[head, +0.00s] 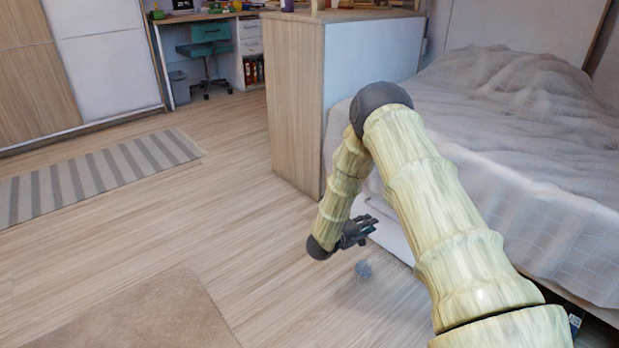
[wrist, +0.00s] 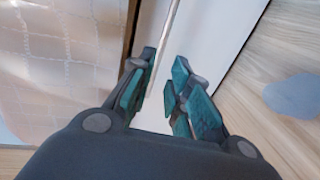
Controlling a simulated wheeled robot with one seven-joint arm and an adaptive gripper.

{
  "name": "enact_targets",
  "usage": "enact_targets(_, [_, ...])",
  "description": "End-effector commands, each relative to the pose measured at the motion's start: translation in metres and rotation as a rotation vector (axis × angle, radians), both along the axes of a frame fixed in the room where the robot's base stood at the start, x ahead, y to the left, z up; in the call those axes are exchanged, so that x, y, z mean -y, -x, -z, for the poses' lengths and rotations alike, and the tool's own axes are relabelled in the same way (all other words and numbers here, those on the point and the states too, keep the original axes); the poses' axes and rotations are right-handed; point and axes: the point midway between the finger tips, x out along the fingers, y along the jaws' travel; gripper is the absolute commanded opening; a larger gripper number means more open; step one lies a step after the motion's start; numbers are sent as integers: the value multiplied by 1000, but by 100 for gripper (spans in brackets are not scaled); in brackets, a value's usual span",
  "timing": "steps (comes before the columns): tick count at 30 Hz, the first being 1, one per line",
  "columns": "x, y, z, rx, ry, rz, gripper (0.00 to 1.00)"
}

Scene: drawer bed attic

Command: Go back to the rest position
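My gripper (head: 367,229) hangs low at the end of my bent arm, beside the bed and above the floor. In the wrist view its two teal-padded fingers (wrist: 163,75) are apart, with no object clasped between them. A white drawer front (head: 392,232) under the bed is close to the gripper; it also shows in the wrist view (wrist: 215,35). A thin pale bar, like a handle (wrist: 168,35), runs along it and lines up with the finger gap. I cannot tell whether the fingers touch it.
The bed (head: 560,215) with a pale cover is on the right, a wooden cabinet (head: 297,105) behind the arm. Striped rug (head: 100,172) and beige rug (head: 150,320) lie left. Floor between is clear.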

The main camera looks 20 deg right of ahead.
Motion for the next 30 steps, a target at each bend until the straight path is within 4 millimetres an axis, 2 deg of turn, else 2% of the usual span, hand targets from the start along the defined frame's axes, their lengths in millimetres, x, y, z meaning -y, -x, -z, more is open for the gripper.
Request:
enact_targets(5, [-3,2,2,6,-12,-12,19])
enact_targets(8, [-16,8,9,30,-54,-57,19])
enact_targets(11, [-38,21,24,68,-143,-130,19])
enact_targets(14, [-67,43,43,104,-270,-199,19])
enact_targets(20, [-128,104,77,127,-562,-270,19])
enact_targets(23, [-158,145,90,114,-716,-264,19])
enact_targets(26, [-186,192,98,88,-866,-229,19])
enact_targets(30, [-223,264,100,28,-1058,-135,19])
